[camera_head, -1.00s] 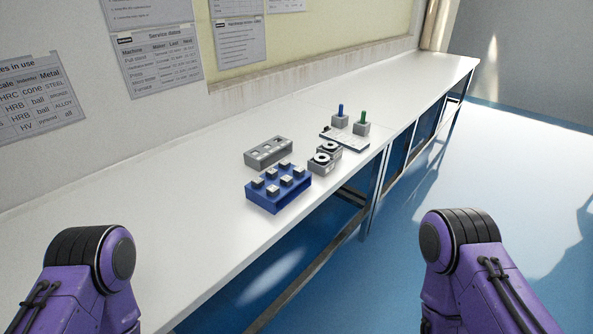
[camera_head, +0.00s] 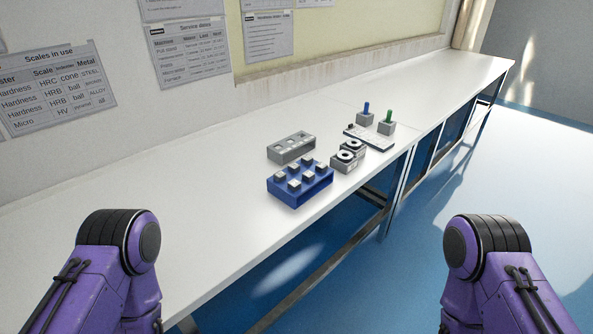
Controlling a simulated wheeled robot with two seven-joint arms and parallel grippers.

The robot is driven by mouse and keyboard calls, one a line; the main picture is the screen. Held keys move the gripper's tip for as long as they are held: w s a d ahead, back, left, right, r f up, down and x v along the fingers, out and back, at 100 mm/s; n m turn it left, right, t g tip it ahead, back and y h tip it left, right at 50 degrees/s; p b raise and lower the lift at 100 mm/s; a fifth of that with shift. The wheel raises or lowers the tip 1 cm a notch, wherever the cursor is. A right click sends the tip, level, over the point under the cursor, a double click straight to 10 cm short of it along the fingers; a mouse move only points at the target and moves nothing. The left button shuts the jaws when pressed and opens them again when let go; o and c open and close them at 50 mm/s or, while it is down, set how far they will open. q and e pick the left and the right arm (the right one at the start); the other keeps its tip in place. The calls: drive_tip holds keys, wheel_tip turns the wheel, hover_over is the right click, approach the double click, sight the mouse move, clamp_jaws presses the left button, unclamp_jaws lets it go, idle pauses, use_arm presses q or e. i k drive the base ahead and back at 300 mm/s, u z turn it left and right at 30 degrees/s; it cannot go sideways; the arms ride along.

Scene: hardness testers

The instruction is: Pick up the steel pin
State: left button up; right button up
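Neither of my grippers is in view; only purple arm links show at the lower left and lower right. A blue block (camera_head: 299,195) on the white bench holds several small grey metal pieces standing up from its top. I cannot tell whether one of these is the steel pin. Behind it is a grey block (camera_head: 291,147) with several pale square spots along its top. To the right, two small grey blocks (camera_head: 343,166) with round dark-and-white tops stand close together.
A flat pale plate or keyboard-like item (camera_head: 371,138) lies further back. Beyond it stand a grey cube with a blue peg (camera_head: 366,107) and one with a green peg (camera_head: 388,117). The bench (camera_head: 190,215) is clear at left. Posters hang on the wall.

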sight(294, 167)
drive_tip(key=z, duration=0.05)
drive_tip(key=k, duration=0.55)
drive_tip(key=z, duration=0.65)
drive_tip(key=i, duration=1.6)
drive_tip(key=u, duration=0.7)
